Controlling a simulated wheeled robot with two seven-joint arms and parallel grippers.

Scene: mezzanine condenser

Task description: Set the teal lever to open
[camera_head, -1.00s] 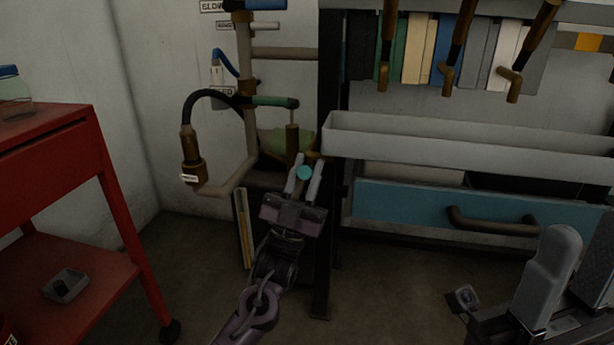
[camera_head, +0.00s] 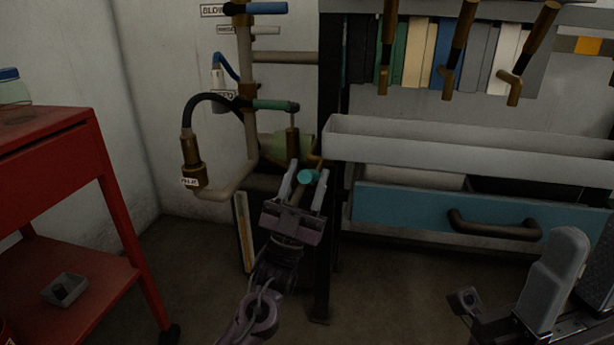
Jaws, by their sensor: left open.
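A teal round lever end (camera_head: 308,177) shows almost end-on in front of the pipework, left of the shelf's post. My left gripper (camera_head: 307,172) reaches up from below, its two pale fingers open on either side of this teal end. I cannot tell whether either finger touches it. A brownish shaft shows between the fingers, below the teal end. A second, green-teal handle (camera_head: 274,104) lies level on the pipe higher up, clear of the gripper. Its brass stem (camera_head: 292,140) runs down behind the fingers.
Blue handles and labelled pipes (camera_head: 250,85) with a black hose are above and left of the gripper. A white tray (camera_head: 450,147) and a blue drawer (camera_head: 400,208) stand right. A red cart (camera_head: 60,155) is at left. Brass-ended handles hang upper right.

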